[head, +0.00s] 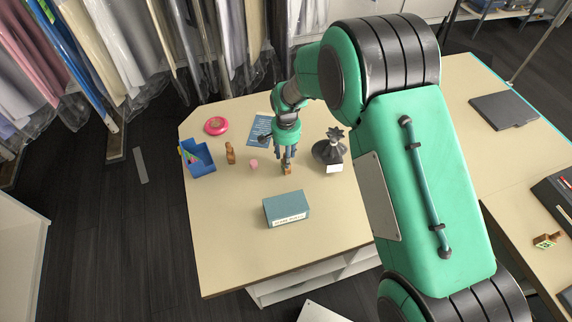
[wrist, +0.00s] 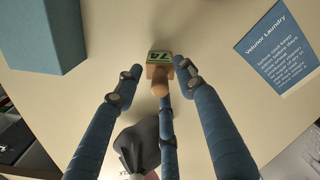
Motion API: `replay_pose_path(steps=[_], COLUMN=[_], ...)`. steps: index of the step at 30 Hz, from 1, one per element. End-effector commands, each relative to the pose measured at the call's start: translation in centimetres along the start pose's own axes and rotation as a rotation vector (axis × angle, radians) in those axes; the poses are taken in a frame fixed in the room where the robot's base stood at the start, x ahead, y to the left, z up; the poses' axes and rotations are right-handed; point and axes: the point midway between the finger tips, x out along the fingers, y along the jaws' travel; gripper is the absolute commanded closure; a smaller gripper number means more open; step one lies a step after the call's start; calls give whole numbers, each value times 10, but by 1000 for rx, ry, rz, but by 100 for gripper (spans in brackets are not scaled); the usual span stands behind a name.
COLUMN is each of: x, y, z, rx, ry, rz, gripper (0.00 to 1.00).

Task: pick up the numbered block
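The numbered block (wrist: 159,57) is a small wooden piece with a green face bearing dark digits, seen upside down, and a rounded wooden knob. In the head view the block (head: 288,170) is small on the tan table below my gripper (head: 286,155). In the wrist view my gripper (wrist: 158,78) has blue fingers, one left, one right and one below the block. Gaps show between the side fingers and the block, so the gripper is open. The lower finger's tip is close to the knob; I cannot tell whether it touches.
A blue box (head: 286,209) stands in front of the gripper. A dark stand (head: 329,151) is close on the right. A blue printed sheet (head: 260,130) lies behind.

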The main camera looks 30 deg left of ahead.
Motion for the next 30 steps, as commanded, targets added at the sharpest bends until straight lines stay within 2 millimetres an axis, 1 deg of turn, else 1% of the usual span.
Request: replay_pose_path(steps=[16,18,20,21,22,30], x=[0,0,0,0,0,0], y=[0,0,0,0,0,0], z=[0,0,0,0,0,0], rx=[0,0,0,0,0,0], ry=[0,0,0,0,0,1], rz=[0,0,0,0,0,-1], gripper=[61,75,87,95,100,100])
